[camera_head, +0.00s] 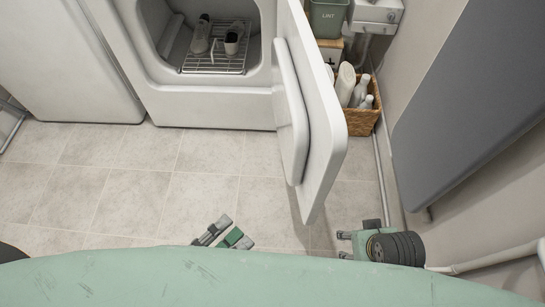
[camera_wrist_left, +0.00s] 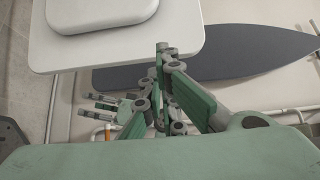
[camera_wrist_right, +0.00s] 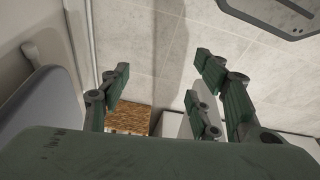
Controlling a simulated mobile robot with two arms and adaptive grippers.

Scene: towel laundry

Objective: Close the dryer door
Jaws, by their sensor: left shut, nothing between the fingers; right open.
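The white dryer (camera_head: 200,98) is at the upper middle of the head view. Its door (camera_head: 325,140) stands wide open, hinged at the right of the opening and swung out toward me. The raised inner panel (camera_head: 291,115) faces left. In the left wrist view the door (camera_wrist_left: 185,33) fills the upper left. My left gripper (camera_head: 226,226) is shut and empty, left of the door's free edge on its inner-panel side. It also shows in the left wrist view (camera_wrist_left: 163,50). My right gripper (camera_head: 341,244) is open and empty, right of the door's free edge. Its fingers show in the right wrist view (camera_wrist_right: 160,75).
A pair of shoes (camera_head: 217,37) sits on a wire rack (camera_head: 215,63) in the drum. A wicker basket (camera_head: 361,121) with white bottles stands right of the door, below a green lint bin (camera_head: 327,18). A grey ironing board (camera_head: 470,100) leans at right. The tiled floor (camera_head: 130,185) is clear.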

